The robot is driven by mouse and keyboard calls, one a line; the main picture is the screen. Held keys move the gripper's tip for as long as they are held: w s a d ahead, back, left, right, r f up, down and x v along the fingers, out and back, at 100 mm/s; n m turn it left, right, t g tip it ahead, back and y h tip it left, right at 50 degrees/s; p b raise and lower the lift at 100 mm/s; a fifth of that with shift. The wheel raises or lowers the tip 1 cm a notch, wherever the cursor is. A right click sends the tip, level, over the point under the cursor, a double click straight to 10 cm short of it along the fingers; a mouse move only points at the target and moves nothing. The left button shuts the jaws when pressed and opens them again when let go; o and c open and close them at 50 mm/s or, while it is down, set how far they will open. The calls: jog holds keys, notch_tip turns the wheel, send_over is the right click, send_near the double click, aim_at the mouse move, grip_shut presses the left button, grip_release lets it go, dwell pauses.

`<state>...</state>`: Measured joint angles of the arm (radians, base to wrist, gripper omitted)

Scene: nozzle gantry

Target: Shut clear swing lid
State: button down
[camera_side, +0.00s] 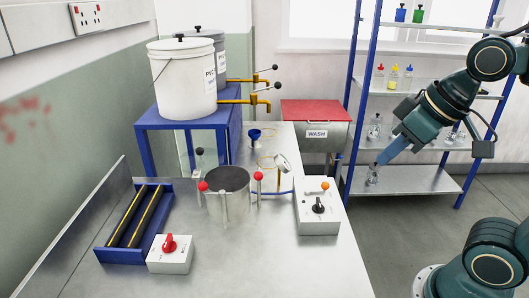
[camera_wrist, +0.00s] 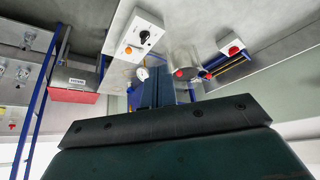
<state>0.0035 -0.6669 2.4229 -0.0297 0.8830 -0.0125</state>
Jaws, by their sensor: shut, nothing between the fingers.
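My gripper (camera_side: 383,158) is shut and empty. In the side view it appears to the right of the bench, in front of the shelves, well apart from the cylinder.
A white box with a black knob (camera_side: 318,207) stands right of the cylinder. A blue rack (camera_side: 137,222) and a red-knob box (camera_side: 170,255) stand left. The front bench is clear.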

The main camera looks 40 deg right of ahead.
jog(key=w+a+r+n+y, duration=0.1)
jog(key=w+a+r+n, duration=0.15)
jog(key=w, duration=1.05)
jog(key=w+a+r+n+y, duration=0.1)
jog(key=w+r, duration=0.2)
jog(key=w, duration=0.9)
jog(key=w+a+f+n+y, duration=0.1)
jog(key=w+f, duration=0.3)
jog(key=w, duration=0.3)
jog(key=w+a+f+n+y, duration=0.1)
jog(key=w+f, duration=0.3)
jog(key=w, duration=0.4)
jog(key=w+a+f+n+t, duration=0.1)
jog(key=w+f, duration=0.3)
jog(key=w, duration=0.4)
jog(key=shift+w+a+y, duration=0.15)
jog(key=shift+w+y, duration=0.1)
jog(key=shift+y, duration=0.15)
jog(key=shift+a+f, duration=0.1)
jog(key=shift+f, duration=0.15)
send_over(186, 157)
jog(key=shift+f, duration=3.55)
jog(key=shift+s+d+f, duration=0.15)
jog(key=shift+s+d, duration=0.4)
jog(key=shift+s, duration=0.25)
jog(key=shift+s+d+f, duration=0.15)
jog(key=shift+s+d, duration=0.4)
jog(key=shift+s, duration=0.25)
